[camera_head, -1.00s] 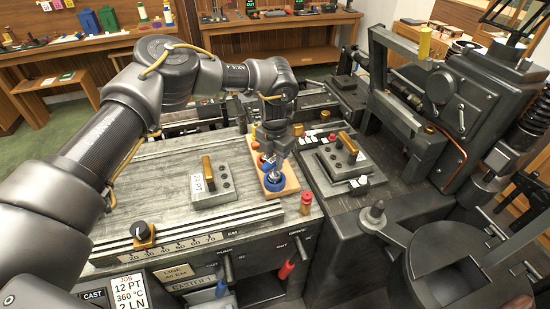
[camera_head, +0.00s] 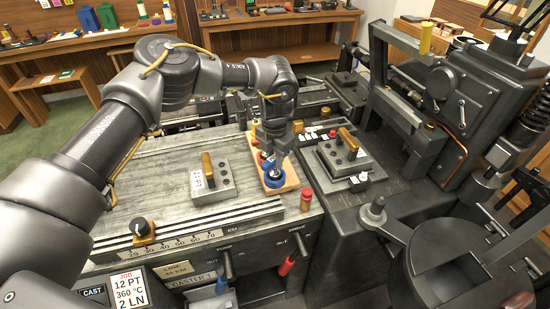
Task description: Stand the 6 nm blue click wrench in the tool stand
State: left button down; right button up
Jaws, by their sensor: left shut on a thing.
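My left gripper (camera_head: 271,152) comes down from above over a small wooden tool stand (camera_head: 291,178) on the grey machine top. It is shut on a blue piece (camera_head: 268,164), which looks like the blue click wrench; its lower part is hard to make out. A round blue part (camera_head: 274,181) shows just below, at the front of the stand. I cannot tell whether it belongs to the held wrench or to another tool. Red and orange pieces show beside the gripper at the stand's back part. My right gripper is not in view.
A grey block with a brass handle (camera_head: 208,169) lies left of the stand. A similar block (camera_head: 347,146) lies on the right. A red-topped peg (camera_head: 306,198) stands at the front right. The ribbed machine top (camera_head: 150,185) is mostly clear at left.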

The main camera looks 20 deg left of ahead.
pick_arm(q)
jog(key=c, duration=1.1)
grip_release()
